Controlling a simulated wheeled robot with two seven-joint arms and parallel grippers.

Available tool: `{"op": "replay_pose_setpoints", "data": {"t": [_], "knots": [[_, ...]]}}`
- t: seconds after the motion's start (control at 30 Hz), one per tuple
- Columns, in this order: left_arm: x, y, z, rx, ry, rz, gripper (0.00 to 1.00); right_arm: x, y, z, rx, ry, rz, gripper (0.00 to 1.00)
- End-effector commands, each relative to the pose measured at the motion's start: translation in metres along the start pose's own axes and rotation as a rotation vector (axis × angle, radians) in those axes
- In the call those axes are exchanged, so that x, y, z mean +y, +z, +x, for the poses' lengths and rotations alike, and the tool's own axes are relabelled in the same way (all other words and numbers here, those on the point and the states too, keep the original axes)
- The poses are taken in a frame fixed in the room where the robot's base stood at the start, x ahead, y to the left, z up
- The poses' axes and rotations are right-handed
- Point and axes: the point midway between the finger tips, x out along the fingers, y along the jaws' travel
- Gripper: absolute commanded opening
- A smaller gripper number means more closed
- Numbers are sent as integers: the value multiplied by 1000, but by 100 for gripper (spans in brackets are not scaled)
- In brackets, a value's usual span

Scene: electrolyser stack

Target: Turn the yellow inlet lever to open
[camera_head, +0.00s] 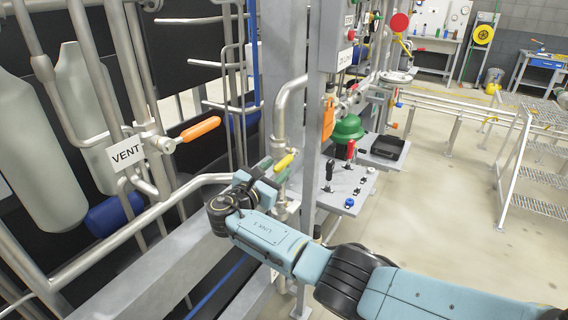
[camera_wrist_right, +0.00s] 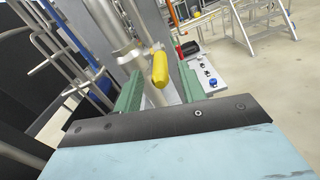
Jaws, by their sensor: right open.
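The yellow inlet lever (camera_head: 284,162) shows in the head view just past my right gripper (camera_head: 273,170), beside the grey post. In the right wrist view the yellow lever (camera_wrist_right: 160,69) points towards the camera from a metal pipe fitting (camera_wrist_right: 133,54). My right gripper (camera_wrist_right: 161,90) is open, with one green finger on each side of the lever's line. The lever's near end shows in the gap, apart from both fingers in the picture. I cannot tell how deep it sits between them. My left gripper is not in view.
An orange lever (camera_head: 200,129) sits by the VENT sign (camera_head: 126,152) at the left. The grey post (camera_head: 309,140) stands close to my right gripper.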

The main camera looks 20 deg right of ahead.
Motion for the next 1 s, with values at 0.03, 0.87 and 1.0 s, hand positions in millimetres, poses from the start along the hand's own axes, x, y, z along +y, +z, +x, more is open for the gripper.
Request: {"op": "replay_pose_setpoints", "data": {"t": [0.03,0.87,1.0], "knots": [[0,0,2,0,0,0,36,0,0,11,-2,-2,0,41],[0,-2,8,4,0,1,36,0,-1,47,2,0,1,14],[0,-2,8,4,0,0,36,0,-1,46,2,0,1,0]]}}
